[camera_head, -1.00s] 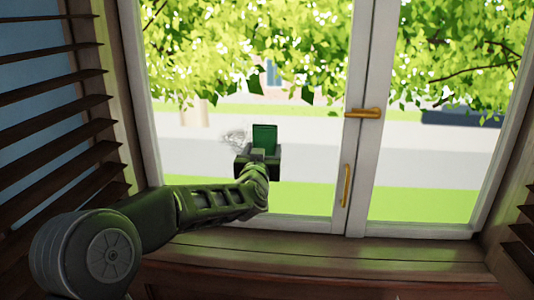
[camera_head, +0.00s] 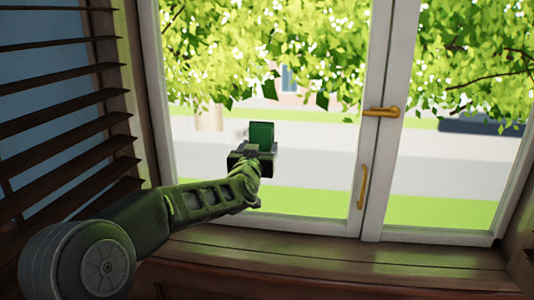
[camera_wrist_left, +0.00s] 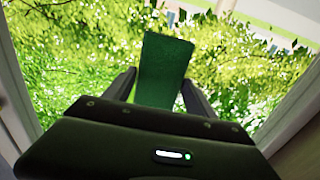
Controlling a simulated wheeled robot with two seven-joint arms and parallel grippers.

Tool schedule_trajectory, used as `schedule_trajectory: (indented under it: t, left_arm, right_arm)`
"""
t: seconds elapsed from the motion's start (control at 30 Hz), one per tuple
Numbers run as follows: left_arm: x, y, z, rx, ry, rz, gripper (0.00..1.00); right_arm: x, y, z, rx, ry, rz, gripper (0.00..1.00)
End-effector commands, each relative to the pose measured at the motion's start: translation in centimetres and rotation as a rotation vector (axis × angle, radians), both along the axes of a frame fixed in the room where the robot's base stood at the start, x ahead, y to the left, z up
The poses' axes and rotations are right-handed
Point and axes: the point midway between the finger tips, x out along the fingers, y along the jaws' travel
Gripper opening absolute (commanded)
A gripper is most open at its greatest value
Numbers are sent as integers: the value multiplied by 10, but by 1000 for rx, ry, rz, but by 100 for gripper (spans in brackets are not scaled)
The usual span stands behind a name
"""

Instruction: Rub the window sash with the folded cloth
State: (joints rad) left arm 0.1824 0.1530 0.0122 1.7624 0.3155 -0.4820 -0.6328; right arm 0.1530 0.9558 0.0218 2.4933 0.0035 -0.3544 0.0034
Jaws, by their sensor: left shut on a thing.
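The folded cloth (camera_head: 262,133) is a dark green upright block in my left gripper (camera_head: 257,150), in front of the left pane of the window sash (camera_head: 380,62). The sash has white framing around clear glass. In the left wrist view the cloth (camera_wrist_left: 163,70) stands up between the two fingers of my left gripper (camera_wrist_left: 158,92), which are shut on it. Leaves and a white frame edge (camera_wrist_left: 290,92) show beyond. I cannot tell if the cloth touches the glass. No smudge shows clearly on the glass around the cloth. My right gripper is not in view.
A brass handle (camera_head: 381,112) and a brass pull (camera_head: 363,187) stick out from the central frame, right of my gripper. Brown slatted shutters (camera_head: 70,110) stand at the left. A wooden sill (camera_head: 330,257) runs below the window and is clear.

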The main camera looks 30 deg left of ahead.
Motion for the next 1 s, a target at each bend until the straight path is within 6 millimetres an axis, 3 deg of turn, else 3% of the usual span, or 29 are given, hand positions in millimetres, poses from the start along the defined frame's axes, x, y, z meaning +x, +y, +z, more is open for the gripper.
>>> schedule_trajectory:
  t: [0.1,0.57,1.0]
  left_arm:
    - [-4,9,-2,-2,-2,2,32]
    - [-5,13,-1,0,0,-1,32]
    - [-14,45,-2,0,-1,1,32]
  right_arm:
    - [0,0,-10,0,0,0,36]
    - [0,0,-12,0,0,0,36]
    - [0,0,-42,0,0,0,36]
